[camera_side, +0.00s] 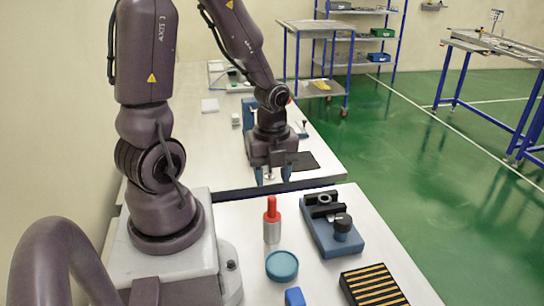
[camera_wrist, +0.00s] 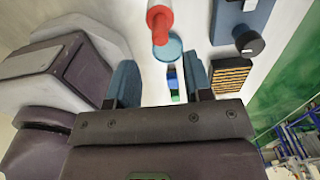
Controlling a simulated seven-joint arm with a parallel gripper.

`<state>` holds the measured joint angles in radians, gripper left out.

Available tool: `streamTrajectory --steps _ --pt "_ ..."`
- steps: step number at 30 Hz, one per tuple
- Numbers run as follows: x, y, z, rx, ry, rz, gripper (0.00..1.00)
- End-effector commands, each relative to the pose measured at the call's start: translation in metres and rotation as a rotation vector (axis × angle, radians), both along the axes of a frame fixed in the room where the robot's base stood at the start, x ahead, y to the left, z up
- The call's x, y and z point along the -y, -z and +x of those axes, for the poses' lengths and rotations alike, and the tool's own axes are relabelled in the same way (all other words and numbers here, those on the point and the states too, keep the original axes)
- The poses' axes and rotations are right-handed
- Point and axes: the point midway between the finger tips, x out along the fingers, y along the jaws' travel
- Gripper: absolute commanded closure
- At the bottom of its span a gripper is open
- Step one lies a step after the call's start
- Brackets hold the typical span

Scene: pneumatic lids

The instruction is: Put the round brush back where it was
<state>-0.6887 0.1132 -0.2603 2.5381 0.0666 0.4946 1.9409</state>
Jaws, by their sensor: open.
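A red-handled tool with a pale grey cylindrical body (camera_side: 272,230) stands upright on the near table, left of the blue fixture. It may be the round brush, but no bristles can be made out. It also shows at the top of the wrist view (camera_wrist: 160,22). My gripper (camera_side: 272,178) is beyond it, pointing down near the gap between the two tables. In the wrist view my gripper (camera_wrist: 160,68) has its blue fingers wide apart with nothing held between them. The tool is outside the fingers.
A blue fixture with a black knob (camera_side: 331,226) stands right of the tool. A round teal dish (camera_side: 282,265), a blue block (camera_side: 294,297) and a black-and-yellow slatted tray (camera_side: 372,287) lie nearer.

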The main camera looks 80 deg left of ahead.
Motion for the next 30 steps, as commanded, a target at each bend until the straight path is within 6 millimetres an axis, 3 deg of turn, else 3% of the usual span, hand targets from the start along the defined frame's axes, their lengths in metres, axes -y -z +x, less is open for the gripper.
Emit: streamTrajectory --steps 6,14,22,30 --pt "0.000 -0.031 0.001 0.004 0.000 0.003 0.54" --pt "0.004 -0.051 0.003 0.021 -0.063 0.016 0.54" --pt "0.037 -0.107 0.013 0.210 -0.594 0.034 0.54" --pt "0.078 -0.163 0.004 0.384 -1.202 -0.189 0.54"
